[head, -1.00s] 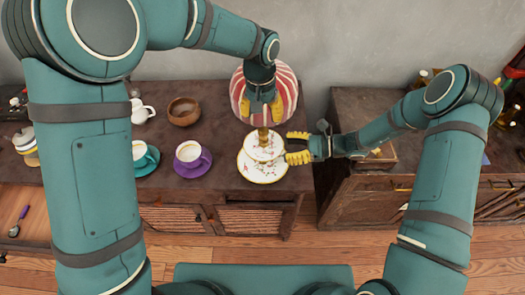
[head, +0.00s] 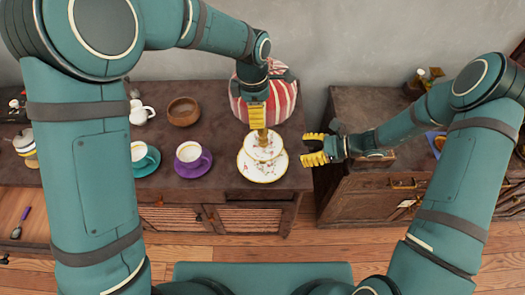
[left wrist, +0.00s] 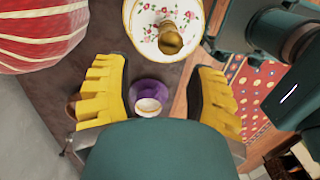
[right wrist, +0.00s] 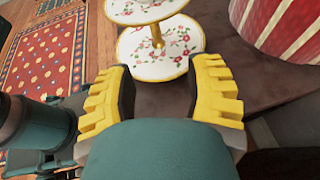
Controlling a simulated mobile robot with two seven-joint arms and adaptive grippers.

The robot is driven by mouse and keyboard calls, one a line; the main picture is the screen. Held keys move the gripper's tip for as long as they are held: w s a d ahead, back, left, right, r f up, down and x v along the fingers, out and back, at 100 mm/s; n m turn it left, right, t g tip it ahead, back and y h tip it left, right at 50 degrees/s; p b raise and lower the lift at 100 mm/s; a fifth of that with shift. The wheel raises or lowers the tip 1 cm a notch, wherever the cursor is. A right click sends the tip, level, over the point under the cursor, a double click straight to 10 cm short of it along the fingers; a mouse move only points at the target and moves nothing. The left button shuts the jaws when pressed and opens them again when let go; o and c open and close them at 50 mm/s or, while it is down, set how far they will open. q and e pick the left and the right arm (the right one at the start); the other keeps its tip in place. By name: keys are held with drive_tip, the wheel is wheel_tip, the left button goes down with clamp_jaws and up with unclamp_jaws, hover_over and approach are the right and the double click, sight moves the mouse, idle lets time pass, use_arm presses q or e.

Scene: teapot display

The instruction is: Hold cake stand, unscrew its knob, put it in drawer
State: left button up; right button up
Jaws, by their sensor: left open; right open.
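The two-tier cake stand (head: 263,170) has white floral plates with gold rims and stands upright near the table's front edge. Its golden knob (head: 262,134) sits at the top and shows in the left wrist view (left wrist: 170,40), just beyond the fingertips. My left gripper (head: 258,122) is open over the stand, with nothing between its fingers (left wrist: 155,80). My right gripper (head: 314,148) is open and empty, to the right of the stand and apart from it. In the right wrist view both plates (right wrist: 158,50) show, but the knob is out of frame. An open drawer (head: 25,205) is at the far left.
A red-and-white striped object (head: 283,100) stands close behind the stand. A purple cup and saucer (head: 193,160), a teal cup (head: 143,158) and a wooden bowl (head: 184,110) are to the left. A gap separates the right cabinet (head: 350,195).

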drive_tip(key=x, duration=1.3)
drive_tip(key=shift+a, duration=0.2)
drive_tip(key=shift+w, duration=0.1)
clamp_jaws()
